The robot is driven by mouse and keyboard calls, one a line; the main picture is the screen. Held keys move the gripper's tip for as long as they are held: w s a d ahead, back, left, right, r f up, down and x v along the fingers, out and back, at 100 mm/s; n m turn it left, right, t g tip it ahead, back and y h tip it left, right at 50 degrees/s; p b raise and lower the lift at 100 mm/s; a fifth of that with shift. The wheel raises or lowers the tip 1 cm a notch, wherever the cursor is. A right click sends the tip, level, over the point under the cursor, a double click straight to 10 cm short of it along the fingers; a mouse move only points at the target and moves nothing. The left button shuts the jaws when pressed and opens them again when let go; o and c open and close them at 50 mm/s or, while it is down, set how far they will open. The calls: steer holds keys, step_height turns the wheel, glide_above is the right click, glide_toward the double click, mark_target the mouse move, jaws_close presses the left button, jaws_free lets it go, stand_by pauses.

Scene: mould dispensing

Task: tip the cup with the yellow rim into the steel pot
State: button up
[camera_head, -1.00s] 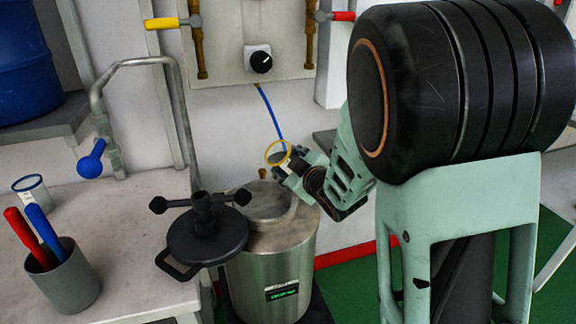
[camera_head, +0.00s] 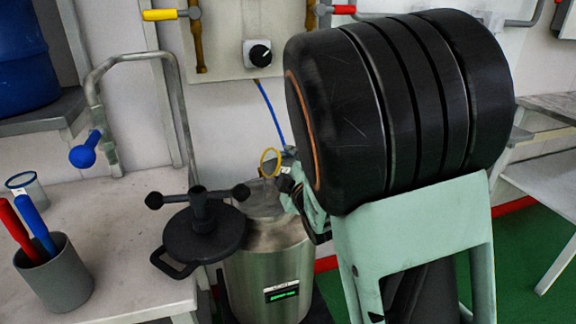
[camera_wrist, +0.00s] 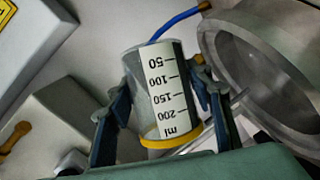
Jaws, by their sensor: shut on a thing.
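The cup with the yellow rim (camera_wrist: 170,92) is clear with a white ml scale and sits between the two fingers of my gripper (camera_wrist: 165,112) in the wrist view. My gripper is shut on it. In the head view its yellow rim (camera_head: 270,163) shows as a narrow, tilted ring above the back of the steel pot (camera_head: 268,275). My arm hides most of the gripper there. The pot is open at the top, and its round mouth also shows beside the cup in the wrist view (camera_wrist: 212,45). I cannot see what is in the cup.
A black lid with knobbed handles (camera_head: 203,235) is at the pot's left. On the bench (camera_head: 120,225) stand a blue-rimmed cup (camera_head: 27,190) and a grey holder (camera_head: 58,278) with red and blue handles. A bent metal pipe (camera_head: 140,58) rises behind. A blue hose (camera_head: 270,110) hangs behind the pot.

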mark_target(279, 159)
steer(key=shift+s+a+r+n+t+b, duration=0.15)
steer(key=shift+n+t+b, duration=0.15)
steer(key=shift+n+b, duration=0.35)
steer(key=shift+a+r+n+t+b, duration=0.1)
steer(key=shift+n+t+b, duration=0.25)
steer(key=shift+n, duration=0.4)
steer(key=shift+s+a+r+n+t+b, duration=0.25)
steer(key=shift+r+n+t, duration=0.2)
steer(key=shift+n, duration=0.5)
steer(key=shift+s+a+r+n+t+b, duration=0.1)
steer(key=shift+a+r+n+t+b, duration=0.3)
steer(key=shift+n, duration=0.55)
steer(key=shift+d+r, duration=0.1)
steer(key=shift+n, duration=0.3)
steer(key=shift+n+b, duration=0.3)
stand_by(4.0)
